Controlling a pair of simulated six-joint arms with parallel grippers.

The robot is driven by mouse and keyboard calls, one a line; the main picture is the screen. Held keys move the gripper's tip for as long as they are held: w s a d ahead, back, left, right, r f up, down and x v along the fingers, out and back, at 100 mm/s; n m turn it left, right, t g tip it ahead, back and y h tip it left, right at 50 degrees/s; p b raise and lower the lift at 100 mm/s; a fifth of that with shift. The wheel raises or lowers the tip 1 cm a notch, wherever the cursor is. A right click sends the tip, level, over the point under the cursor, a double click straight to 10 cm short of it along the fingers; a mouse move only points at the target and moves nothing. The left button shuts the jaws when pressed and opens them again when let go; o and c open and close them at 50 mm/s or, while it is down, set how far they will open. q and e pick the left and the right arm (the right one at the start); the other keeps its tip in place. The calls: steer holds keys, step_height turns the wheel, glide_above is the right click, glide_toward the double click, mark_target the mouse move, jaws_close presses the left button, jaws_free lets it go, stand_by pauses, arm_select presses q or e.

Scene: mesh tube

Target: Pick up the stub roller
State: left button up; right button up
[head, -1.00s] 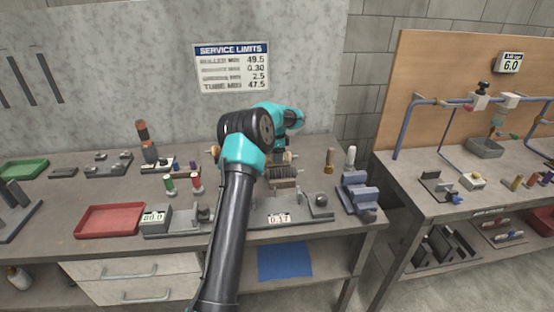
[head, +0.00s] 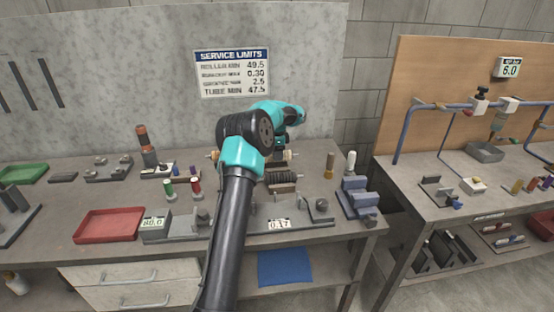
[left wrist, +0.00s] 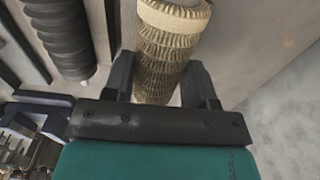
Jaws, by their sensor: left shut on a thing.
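The tan ribbed roller, which I take for the stub roller (left wrist: 168,45), sits between the two dark fingers of my left gripper (left wrist: 160,72) in the left wrist view. In the head view my left gripper (head: 278,146) is above the back middle of the bench, mostly hidden by my teal wrist. The roller's pale end (head: 291,155) shows to the right of my arm, and its other end pokes out to the left. My right gripper is not in view.
A dark ribbed roller (head: 283,178) lies just in front of the held one. A grey stand with a 0.17 display (head: 280,225) is nearer the front. A red tray (head: 108,226) is at left, grey blocks (head: 357,195) at right. Tan and white posts (head: 330,163) stand behind them.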

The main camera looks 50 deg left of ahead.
arm_select(q)
step_height(320, 180, up, 7)
steer(key=shift+f, duration=0.1)
steer(key=shift+d, duration=0.1)
stand_by(0.6)
